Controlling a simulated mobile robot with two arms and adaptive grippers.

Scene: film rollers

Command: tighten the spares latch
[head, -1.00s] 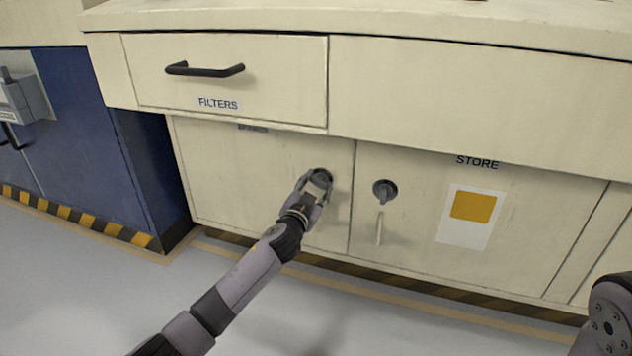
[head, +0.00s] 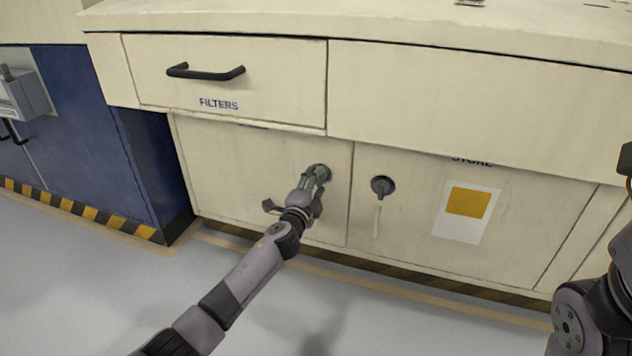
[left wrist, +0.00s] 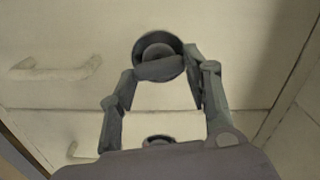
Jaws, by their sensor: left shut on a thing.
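The spares latch (head: 319,170) is a dark round knob near the upper right of the left cupboard door (head: 235,165). The label above that door is almost wholly hidden by the drawer's lower edge, so I cannot read it. My left gripper (head: 317,177) is shut on the latch and covers much of it in the head view. In the left wrist view, the fingertips (left wrist: 163,68) are on either side of the latch's raised grip (left wrist: 160,69), inside its dark round rim. My right gripper is out of view.
The STORE door has a similar latch (head: 383,187) and a yellow-and-white sign (head: 467,212). The FILTERS drawer (head: 150,85) with its black handle (head: 206,71) is shut above. A blue cabinet (head: 80,130) stands to the left. The floor (head: 110,300) in front is clear.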

